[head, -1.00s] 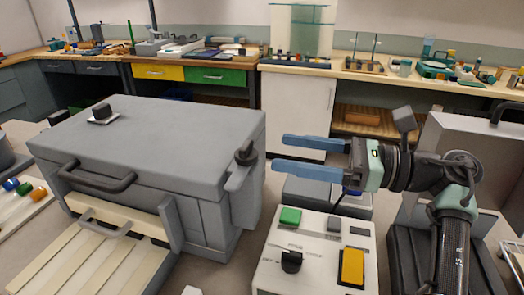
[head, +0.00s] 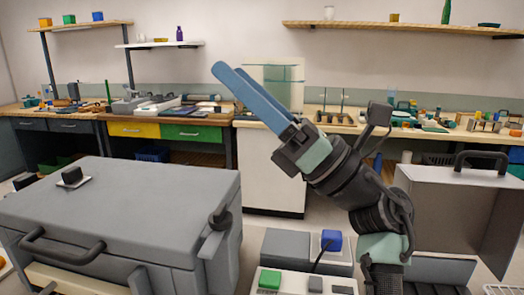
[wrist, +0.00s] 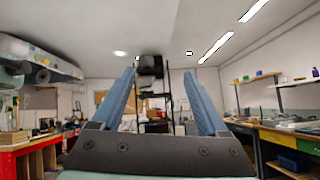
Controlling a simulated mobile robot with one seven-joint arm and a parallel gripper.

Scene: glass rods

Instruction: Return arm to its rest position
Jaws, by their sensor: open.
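My gripper (head: 258,92) is raised in the middle of the head view, above the counter height. Its two blue fingers point up and to the left. In the wrist view my gripper (wrist: 160,92) shows both fingers apart with nothing between them, facing the upper room and ceiling. My arm bends up from the lower right of the head view. Nothing touches the fingers.
A grey lidded box (head: 130,215) with a dark handle fills the lower left. A control panel with a green button (head: 269,279) and a blue block (head: 331,240) stand low in front. A metal case (head: 455,205) is at right. Workbenches, with a white cabinet (head: 268,170), and wall shelves (head: 400,30) lie behind.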

